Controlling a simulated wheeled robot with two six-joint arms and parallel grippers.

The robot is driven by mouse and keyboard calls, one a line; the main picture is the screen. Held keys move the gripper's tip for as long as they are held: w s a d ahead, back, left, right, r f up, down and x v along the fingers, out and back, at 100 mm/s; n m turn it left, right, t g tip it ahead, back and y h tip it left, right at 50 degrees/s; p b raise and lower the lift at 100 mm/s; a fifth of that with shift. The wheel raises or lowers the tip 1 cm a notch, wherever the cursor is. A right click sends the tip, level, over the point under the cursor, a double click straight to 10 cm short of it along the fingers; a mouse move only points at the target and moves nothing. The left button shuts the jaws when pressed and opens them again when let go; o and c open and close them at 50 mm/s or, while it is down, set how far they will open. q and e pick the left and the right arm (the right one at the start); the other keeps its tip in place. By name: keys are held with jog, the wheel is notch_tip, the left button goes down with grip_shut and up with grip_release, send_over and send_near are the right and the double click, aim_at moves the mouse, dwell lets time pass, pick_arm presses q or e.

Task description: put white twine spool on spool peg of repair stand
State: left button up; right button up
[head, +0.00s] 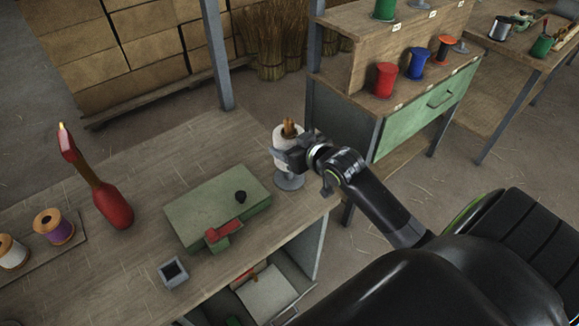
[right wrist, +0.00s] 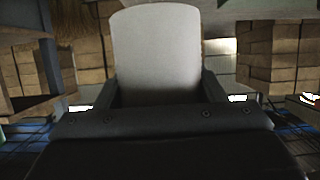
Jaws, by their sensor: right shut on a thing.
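The white twine spool (head: 284,134) is upright near the right end of the workbench, with brown wooden pieces rising at its top. My right gripper (head: 290,154) is shut on it from the right side. In the right wrist view the spool (right wrist: 155,50) fills the space between the two fingers (right wrist: 158,98). A grey round-based stand (head: 289,182) is on the bench right below the spool. Its upper part is hidden by the spool and gripper, so I cannot tell whether the spool is around a peg. My left gripper is not in view.
A green box (head: 205,205) with a red clamp lies left of the stand. A red bottle-shaped object (head: 113,207), a spool board (head: 40,252) and a small dark-topped block (head: 173,273) are farther left. A grey post (head: 217,55) rises behind; a shelf unit (head: 345,55) stands to the right.

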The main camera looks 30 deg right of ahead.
jog(key=shift+f, duration=2.85)
jog(key=shift+f, duration=0.15)
jog(key=o, duration=1.2)
jog(key=shift+c, duration=0.2)
jog(key=v, duration=1.2)
jog(key=shift+s, duration=0.1)
